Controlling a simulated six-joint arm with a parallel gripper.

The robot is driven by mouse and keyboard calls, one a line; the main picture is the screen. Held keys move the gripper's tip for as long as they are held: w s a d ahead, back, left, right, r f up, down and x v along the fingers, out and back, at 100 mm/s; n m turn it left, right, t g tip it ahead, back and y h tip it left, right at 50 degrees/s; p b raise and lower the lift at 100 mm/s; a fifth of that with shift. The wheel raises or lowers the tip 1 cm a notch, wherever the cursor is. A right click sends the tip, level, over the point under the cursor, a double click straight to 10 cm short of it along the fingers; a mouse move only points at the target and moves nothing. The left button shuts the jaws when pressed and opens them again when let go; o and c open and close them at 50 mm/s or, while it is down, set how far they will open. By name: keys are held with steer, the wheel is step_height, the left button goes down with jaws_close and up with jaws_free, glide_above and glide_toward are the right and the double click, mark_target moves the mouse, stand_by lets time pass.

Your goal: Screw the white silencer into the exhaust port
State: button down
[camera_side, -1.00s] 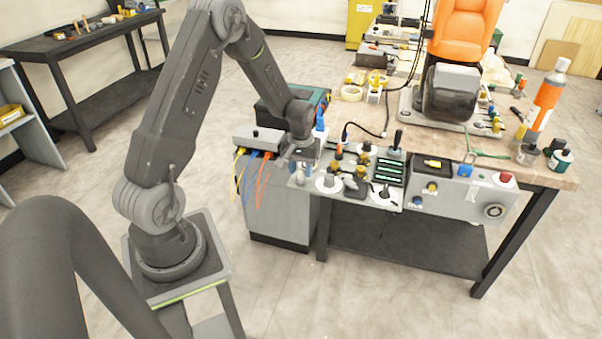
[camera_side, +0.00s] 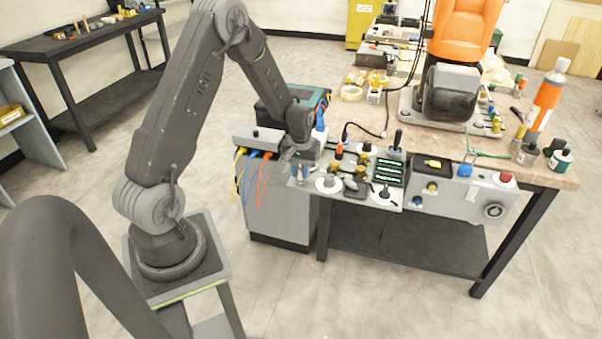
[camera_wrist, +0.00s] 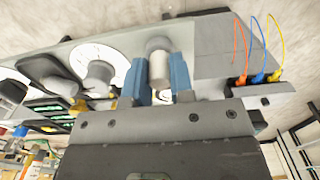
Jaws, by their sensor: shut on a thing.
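My gripper (camera_wrist: 160,77) shows in the wrist view with its two blue fingers shut on the white silencer (camera_wrist: 159,69), a short pale cylinder standing between them. In the side view my gripper (camera_side: 299,168) is low over the left end of the grey panel, at the front left of the bench. The silencer cannot be made out clearly in the side view. The exhaust port is not clearly visible; I cannot tell whether the silencer touches it or has entered it.
The panel (camera_side: 388,205) carries white round dials, knobs and a dark block with green strips. Yellow, blue and orange cables (camera_wrist: 258,77) plug in beside my gripper. A grey control box (camera_side: 460,196) with a red button stands right of the panel.

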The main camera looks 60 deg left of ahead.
steer(key=shift+r, duration=2.5)
steer(key=c, duration=1.5)
jaws_free()
jaws_close()
